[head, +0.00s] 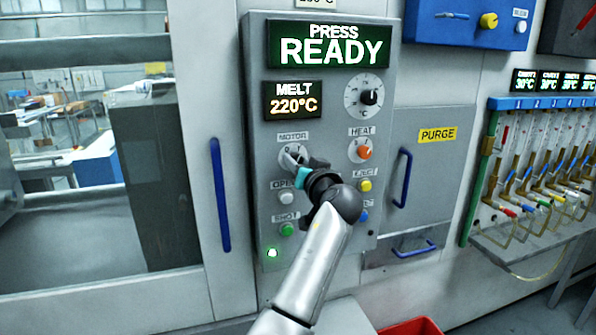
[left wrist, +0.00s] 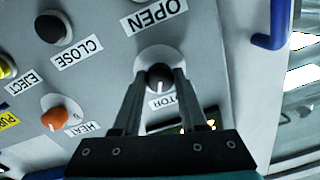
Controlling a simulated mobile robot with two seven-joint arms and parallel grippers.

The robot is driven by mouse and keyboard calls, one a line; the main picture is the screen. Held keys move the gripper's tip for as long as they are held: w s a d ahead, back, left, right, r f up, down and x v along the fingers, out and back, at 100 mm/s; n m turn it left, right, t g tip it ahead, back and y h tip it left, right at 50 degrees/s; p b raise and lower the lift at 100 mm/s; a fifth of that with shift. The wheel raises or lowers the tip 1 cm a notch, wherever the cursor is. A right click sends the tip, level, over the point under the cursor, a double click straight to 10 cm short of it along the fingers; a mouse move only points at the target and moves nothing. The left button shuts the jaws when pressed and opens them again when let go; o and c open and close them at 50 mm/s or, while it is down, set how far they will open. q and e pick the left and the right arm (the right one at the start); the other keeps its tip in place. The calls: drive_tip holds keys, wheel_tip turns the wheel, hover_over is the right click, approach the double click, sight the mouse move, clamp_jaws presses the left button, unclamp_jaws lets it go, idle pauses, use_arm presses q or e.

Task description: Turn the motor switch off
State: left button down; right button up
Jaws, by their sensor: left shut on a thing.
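The motor switch is a dark round knob on a pale dial (head: 286,152) under the MOTOR label, at the left of the grey control panel. The fingers partly cover the label. My right gripper is in neither view.
The orange HEAT knob (head: 364,153) is right of the motor switch. Below are a white button (head: 286,198), a green button (head: 287,229) and a yellow button (head: 365,185). A blue handle (head: 219,195) stands left of the panel. The display (head: 330,45) reads PRESS READY.

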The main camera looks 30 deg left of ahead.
use_arm(q)
drive_tip(key=n+b, duration=1.2)
drive_tip(key=shift+h, duration=0.3)
idle(0.3)
drive_tip(key=c, duration=0.7)
unclamp_jaws()
drive_tip(key=shift+o, duration=1.3)
